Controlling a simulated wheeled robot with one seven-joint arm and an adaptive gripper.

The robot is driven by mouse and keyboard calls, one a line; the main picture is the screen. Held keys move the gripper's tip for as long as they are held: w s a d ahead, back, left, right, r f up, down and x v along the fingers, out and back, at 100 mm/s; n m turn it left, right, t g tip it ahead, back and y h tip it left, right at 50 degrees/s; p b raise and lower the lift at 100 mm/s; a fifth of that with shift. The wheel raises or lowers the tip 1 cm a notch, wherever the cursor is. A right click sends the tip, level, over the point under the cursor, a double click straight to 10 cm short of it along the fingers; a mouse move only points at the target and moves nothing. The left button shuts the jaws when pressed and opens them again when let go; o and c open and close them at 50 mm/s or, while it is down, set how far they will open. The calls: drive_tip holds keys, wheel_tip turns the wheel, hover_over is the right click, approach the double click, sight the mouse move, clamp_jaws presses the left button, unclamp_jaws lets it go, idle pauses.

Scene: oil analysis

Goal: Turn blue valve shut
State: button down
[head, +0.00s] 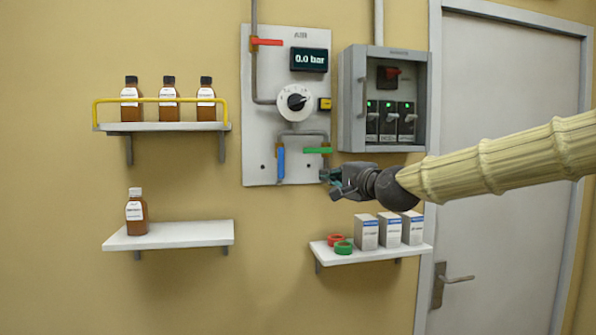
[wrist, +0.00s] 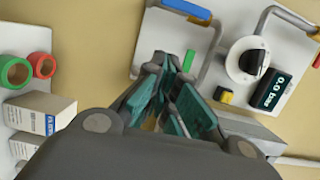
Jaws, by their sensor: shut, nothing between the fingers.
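The blue valve handle (head: 280,163) points straight down on the pipe at the lower left of the grey panel (head: 260,120) in the head view. It also shows at the top of the wrist view (wrist: 187,8). My gripper (head: 329,178) is shut and empty at the panel's lower right corner, right of the blue handle and apart from it. In the wrist view the teal fingers (wrist: 172,66) point toward the panel's edge. The green valve handle (head: 317,150) lies level just above my gripper and shows beside the fingertips in the wrist view (wrist: 188,62).
A red valve handle (head: 266,41), a dial (head: 295,102) and a display reading 0.0 bar (head: 309,60) are on the panel. A switch box (head: 350,100) hangs to the right. A shelf (head: 330,258) with boxes and tape rolls is below my gripper.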

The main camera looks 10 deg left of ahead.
sight(281, 163)
drive_tip(key=shift+r, duration=0.4)
drive_tip(key=w+a+p, duration=0.6)
drive_tip(key=a+p, duration=0.1)
drive_tip(key=a, duration=0.2)
drive_tip(key=shift+w+a, duration=0.3)
drive_tip(key=shift+a, duration=0.1)
drive_tip(key=shift+s, duration=0.1)
drive_tip(key=shift+d+f+b, duration=0.1)
drive_tip(key=shift+f+b, duration=0.15)
drive_tip(key=shift+b, duration=0.15)
